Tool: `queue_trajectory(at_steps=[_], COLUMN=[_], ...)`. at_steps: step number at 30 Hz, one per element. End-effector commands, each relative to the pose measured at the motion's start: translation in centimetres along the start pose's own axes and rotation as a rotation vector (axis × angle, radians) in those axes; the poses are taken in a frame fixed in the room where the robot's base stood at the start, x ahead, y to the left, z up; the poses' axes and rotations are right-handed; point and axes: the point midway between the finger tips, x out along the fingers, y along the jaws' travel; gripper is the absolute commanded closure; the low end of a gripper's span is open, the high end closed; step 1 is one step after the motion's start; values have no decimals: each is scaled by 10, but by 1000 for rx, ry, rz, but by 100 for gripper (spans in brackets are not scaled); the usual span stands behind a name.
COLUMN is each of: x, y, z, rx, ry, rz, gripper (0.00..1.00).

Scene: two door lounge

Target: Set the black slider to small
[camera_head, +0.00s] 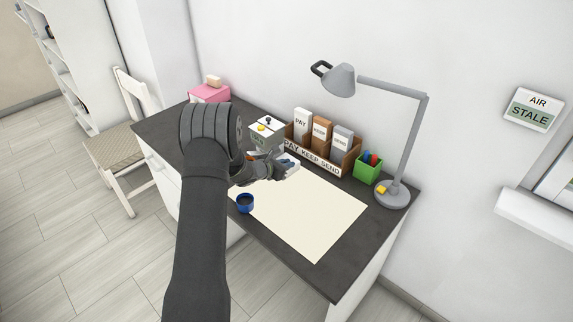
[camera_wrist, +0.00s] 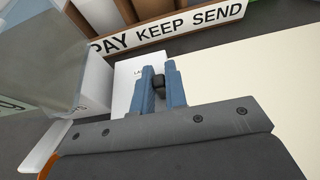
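In the head view my gripper (camera_head: 287,169) is low over the white box (camera_head: 291,160), in front of the letter sorter; the slider cannot be made out there. The slider's set position cannot be read.
The letter sorter (camera_head: 313,157) labelled PAY KEEP SEND stands just behind. A box with a yellow button (camera_head: 268,134) stands close on the left. A cream mat (camera_head: 315,215), blue cup (camera_head: 245,203), green pen holder (camera_head: 368,169) and grey lamp (camera_head: 391,194) are also on the desk.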

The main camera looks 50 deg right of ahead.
Motion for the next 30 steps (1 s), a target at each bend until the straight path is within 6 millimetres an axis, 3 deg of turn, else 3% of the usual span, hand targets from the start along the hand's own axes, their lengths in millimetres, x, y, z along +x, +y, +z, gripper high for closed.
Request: queue_trajectory(at_steps=[7, 13, 20, 21, 23, 30], x=[2, 19, 18, 18, 18, 18], y=[0, -1, 0, 0, 0, 0], z=[1, 7, 7, 7, 7, 7], rx=[1, 1, 0, 0, 0, 0], ry=[0, 1, 1, 1, 1, 0], rz=[-1, -1, -1, -1, -1, 0], gripper=[100, 100, 100, 80, 68, 65])
